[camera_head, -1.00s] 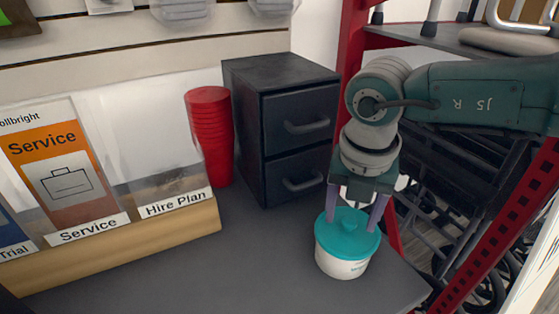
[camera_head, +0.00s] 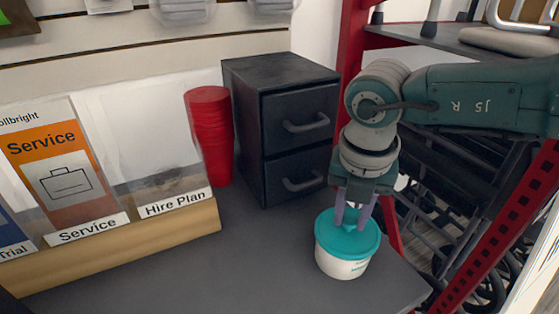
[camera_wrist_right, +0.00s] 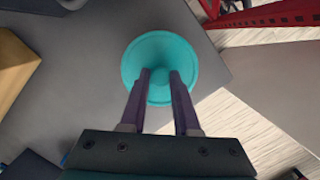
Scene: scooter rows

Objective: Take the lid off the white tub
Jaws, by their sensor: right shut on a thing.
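The white tub (camera_head: 342,266) stands upright on the grey counter near its right front corner. Its teal lid (camera_head: 333,240) sits on top and covers the rim. My right gripper (camera_head: 352,226) reaches down from above and is shut on the small knob in the middle of the lid. The right wrist view shows the round lid (camera_wrist_right: 135,62) from above, with the two purple fingers of my right gripper (camera_wrist_right: 160,78) on either side of the knob. My left gripper is not in view.
A dark two-drawer cabinet (camera_head: 300,104) stands behind the tub, with a stack of red cups (camera_head: 210,140) to its left. A wooden leaflet holder (camera_head: 130,250) is at the left. Counter (camera_head: 230,270) left of the tub is clear. A red rack (camera_head: 500,235) stands at the right.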

